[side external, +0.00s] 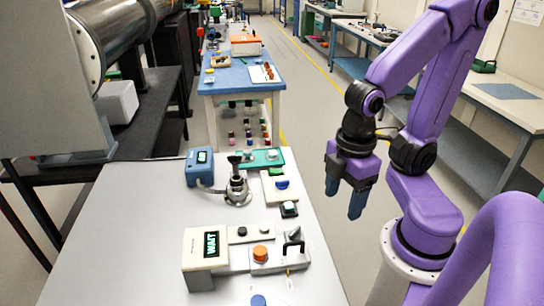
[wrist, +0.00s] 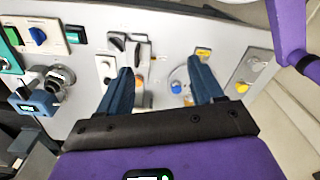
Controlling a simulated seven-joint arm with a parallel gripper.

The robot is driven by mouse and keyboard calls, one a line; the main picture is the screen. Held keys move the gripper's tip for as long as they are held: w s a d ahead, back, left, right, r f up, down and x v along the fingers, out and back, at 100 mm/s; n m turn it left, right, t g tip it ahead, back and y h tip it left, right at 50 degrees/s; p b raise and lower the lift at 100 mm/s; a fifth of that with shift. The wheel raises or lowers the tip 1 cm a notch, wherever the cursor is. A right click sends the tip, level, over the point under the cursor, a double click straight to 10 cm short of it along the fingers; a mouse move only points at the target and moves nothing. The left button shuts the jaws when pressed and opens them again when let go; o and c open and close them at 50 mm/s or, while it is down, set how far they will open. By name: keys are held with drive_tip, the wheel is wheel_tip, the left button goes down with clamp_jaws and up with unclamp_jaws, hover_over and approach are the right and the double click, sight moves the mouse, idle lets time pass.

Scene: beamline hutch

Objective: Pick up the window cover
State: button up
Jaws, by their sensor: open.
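No part is plainly marked as the window cover. The likeliest is the dark cap-like piece (side external: 235,161) on top of a round metal fitting (side external: 238,189) on the grey bench, but I cannot tell for sure. The fitting also shows at the left of the wrist view (wrist: 58,79), where the cap is hard to make out. My gripper (side external: 343,203) hangs past the bench's right edge in the side view, fingers down, to the right of the fitting and apart from it. In the wrist view my gripper (wrist: 159,64) is open, with nothing between its blue fingers.
A blue meter (side external: 200,166) stands left of the fitting. A WAIT display box (side external: 205,249), an orange knob (side external: 260,253) and a black handle (side external: 293,240) are nearer the camera. A green plate (side external: 262,158) lies behind. The grey bench (side external: 130,230) is bare at left.

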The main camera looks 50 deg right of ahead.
drive_tip(key=w+a+m+t+h, duration=0.1)
drive_tip(key=w+m, duration=0.8)
drive_tip(key=w, duration=0.5)
drive_tip(key=w+d+m+h, duration=0.1)
drive_tip(key=w+d+m, duration=0.3)
drive_tip(key=w+m, duration=0.5)
drive_tip(key=m+h, duration=0.3)
drive_tip(key=m, duration=0.9)
hover_over(272, 152)
drive_tip(key=a, duration=0.7)
wheel_tip(272, 152, down, 4)
drive_tip(key=shift+g, duration=0.4)
drive_tip(key=x, duration=1.1)
drive_tip(key=s+x, duration=0.1)
drive_tip(key=x, duration=0.4)
drive_tip(key=shift+w+f, duration=0.1)
drive_tip(key=shift+f, duration=0.25)
drive_tip(key=c, duration=0.8)
